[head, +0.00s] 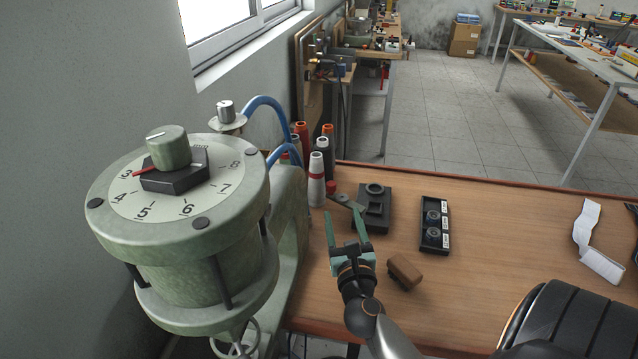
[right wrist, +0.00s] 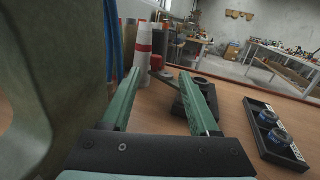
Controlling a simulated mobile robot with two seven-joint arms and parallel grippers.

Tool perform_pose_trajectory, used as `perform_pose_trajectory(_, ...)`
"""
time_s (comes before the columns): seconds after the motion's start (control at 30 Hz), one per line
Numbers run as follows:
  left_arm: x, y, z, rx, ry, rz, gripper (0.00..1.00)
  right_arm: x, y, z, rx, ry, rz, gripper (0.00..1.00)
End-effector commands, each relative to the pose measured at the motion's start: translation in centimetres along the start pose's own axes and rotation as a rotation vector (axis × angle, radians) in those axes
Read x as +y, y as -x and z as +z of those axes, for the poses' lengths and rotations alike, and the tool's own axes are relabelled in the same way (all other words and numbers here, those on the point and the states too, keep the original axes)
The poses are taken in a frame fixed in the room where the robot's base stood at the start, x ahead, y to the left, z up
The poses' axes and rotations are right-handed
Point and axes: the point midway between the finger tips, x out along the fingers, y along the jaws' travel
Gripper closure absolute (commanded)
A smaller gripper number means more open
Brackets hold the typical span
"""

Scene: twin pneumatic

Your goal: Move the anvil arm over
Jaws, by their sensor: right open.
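The anvil arm (head: 345,201) is a short flat grey lever with a red knob (head: 331,188) at its left end. It reaches left from a black block with a round top (head: 374,206) on the wooden bench. In the right wrist view the anvil arm (right wrist: 166,75) and red knob (right wrist: 158,63) show between and beyond the fingers. My right gripper (head: 345,215) is open and empty, with its two green fingers pointing toward the lever from the near side. Contact with the lever cannot be told. My left gripper is not in view.
A large green machine with a numbered dial (head: 180,190) stands at left. Thread cones (head: 317,180) stand behind the lever. A black tray with round parts (head: 435,243) and a brown block (head: 405,272) lie right. The bench (head: 510,240) is clear further right, before a white strip (head: 592,250).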

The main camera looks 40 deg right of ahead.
Motion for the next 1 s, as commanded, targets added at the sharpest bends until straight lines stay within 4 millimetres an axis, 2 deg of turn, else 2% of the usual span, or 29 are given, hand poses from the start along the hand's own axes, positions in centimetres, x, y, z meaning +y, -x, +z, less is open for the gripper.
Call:
perform_pose_trajectory(0.1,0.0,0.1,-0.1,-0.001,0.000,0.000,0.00,0.1,0.2,-0.9,0.035,-0.054,0.011,0.39)
perform_pose_trajectory(0.23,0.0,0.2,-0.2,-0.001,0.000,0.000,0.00,0.2,-0.8,-0.9,0.037,-0.062,0.014,0.39)
perform_pose_trajectory(0.7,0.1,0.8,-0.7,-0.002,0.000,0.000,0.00,0.2,-9.7,-1.3,0.036,-0.057,0.011,0.39)
perform_pose_trajectory(0.83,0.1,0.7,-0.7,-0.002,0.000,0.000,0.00,0.3,-11.2,-1.4,0.037,-0.057,0.013,0.39)
perform_pose_trajectory(1.0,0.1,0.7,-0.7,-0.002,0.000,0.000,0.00,0.3,-12.1,-1.4,0.038,-0.057,0.013,0.39)
